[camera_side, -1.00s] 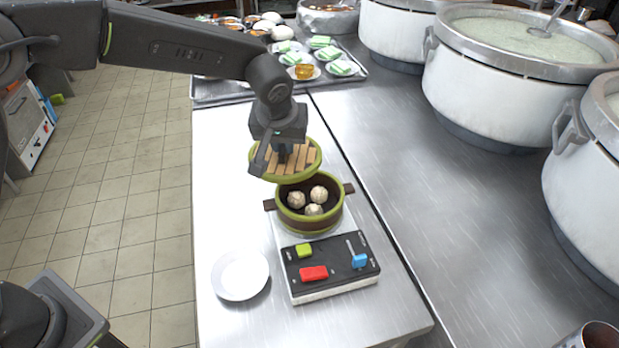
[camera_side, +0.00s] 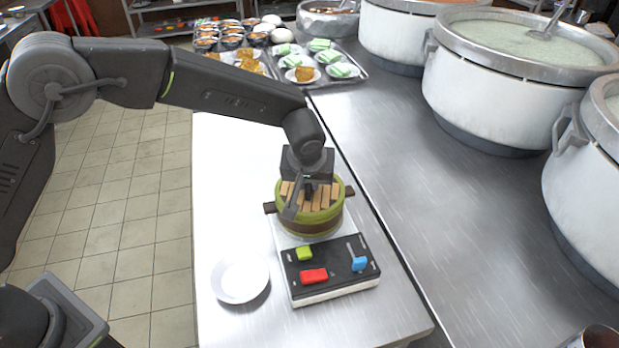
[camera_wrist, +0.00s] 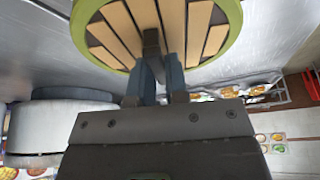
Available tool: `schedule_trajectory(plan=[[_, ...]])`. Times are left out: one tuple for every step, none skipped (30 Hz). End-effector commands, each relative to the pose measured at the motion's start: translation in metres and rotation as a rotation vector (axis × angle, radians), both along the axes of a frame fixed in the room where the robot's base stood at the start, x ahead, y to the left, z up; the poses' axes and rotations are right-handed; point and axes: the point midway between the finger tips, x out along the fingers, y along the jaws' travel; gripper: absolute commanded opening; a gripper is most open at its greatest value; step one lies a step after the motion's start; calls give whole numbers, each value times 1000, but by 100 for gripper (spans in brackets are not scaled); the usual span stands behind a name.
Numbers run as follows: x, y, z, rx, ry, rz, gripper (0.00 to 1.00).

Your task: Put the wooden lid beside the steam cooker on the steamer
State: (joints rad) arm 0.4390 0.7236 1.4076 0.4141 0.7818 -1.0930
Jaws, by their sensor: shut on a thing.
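The wooden lid (camera_side: 322,197), with pale slats and a green rim, is over the top of the steamer (camera_side: 311,227), a dark brown round pot with a green band and side handles. In the side view I cannot tell whether it rests on the rim or hovers just above it. My gripper (camera_side: 306,190) is shut on the lid's handle from above. In the wrist view the lid (camera_wrist: 112,42) fills the top middle, with its dark handle (camera_wrist: 151,44) between my fingers (camera_wrist: 157,80). The buns inside the steamer are hidden.
The steamer stands on a cooker with a black control panel (camera_side: 329,262) bearing green, red and blue controls. A white plate (camera_side: 240,278) lies to its left. Large white pots (camera_side: 491,97) stand at right. Trays of food (camera_side: 345,83) are at the back.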

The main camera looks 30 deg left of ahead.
Motion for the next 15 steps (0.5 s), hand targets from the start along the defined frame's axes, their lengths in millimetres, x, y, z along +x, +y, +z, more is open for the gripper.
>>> schedule_trajectory(plan=[[0,0,-1,0,0,0,0],[0,0,-2,0,0,0,0],[0,0,-3,0,0,0,0],[0,0,-3,0,0,0,16],[0,0,-3,0,0,0,19],[0,0,-3,0,0,0,23],[0,0,-3,0,0,0,26],[0,0,-3,0,0,0,29],[0,0,-3,0,0,0,32],[0,0,-2,0,0,0,35],[0,0,-2,0,0,0,38],[0,0,-2,0,0,0,40],[0,0,-2,0,0,0,40],[0,0,-2,0,0,0,40],[0,0,-2,0,0,0,40]])
